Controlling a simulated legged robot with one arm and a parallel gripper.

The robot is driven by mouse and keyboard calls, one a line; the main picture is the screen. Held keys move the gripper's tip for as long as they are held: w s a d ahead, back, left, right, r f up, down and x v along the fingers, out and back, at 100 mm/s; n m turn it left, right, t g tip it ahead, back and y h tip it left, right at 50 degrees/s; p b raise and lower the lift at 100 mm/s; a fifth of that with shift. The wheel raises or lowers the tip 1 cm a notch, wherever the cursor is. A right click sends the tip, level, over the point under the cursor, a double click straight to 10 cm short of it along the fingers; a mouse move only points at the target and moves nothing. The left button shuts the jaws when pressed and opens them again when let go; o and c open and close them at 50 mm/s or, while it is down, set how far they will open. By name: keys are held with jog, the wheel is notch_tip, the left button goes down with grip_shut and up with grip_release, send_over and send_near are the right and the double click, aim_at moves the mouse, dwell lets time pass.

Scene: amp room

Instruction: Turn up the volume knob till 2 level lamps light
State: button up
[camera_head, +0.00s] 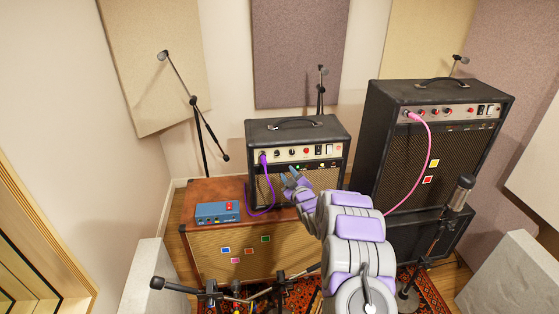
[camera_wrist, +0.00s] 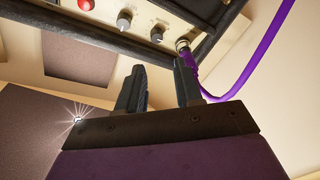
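A small black amp (camera_head: 338,135) stands on a brown cabinet, with a silver control panel of several knobs (camera_head: 277,155) and a red lamp or button (camera_head: 306,151). A small greenish light (camera_head: 297,167) shows under the panel; I cannot tell how many level lamps are lit. My gripper (camera_head: 289,178) is in front of this amp, just below the panel. In the wrist view, its two dark fingers (camera_wrist: 158,70) are apart with nothing between them. Which is the volume knob is unclear.
A purple cable (camera_wrist: 250,75) is plugged in close to my right fingertip in the wrist view. A blue pedal (camera_head: 217,213) sits on the brown cabinet (camera_head: 205,250). A larger amp (camera_head: 440,92) with a pink cable (camera_head: 428,150) stands right. Microphone stands surround the area.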

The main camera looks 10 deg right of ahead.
jog(key=b, duration=0.2)
send_near(278, 155)
jog(key=w, duration=0.2)
jog(key=w+a, duration=0.1)
jog(key=w, duration=0.1)
jog(key=shift+w+a+f, duration=0.1)
jog(key=shift+w, duration=0.25)
jog(key=shift+w+f, duration=0.1)
jog(key=shift+w, duration=1.05)
jog(key=shift+w+a+r, duration=0.1)
jog(key=shift+w+r, duration=0.1)
jog(key=shift+w, duration=0.1)
jog(key=shift+w+a, duration=0.1)
jog(key=shift+f, duration=0.1)
grip_shut()
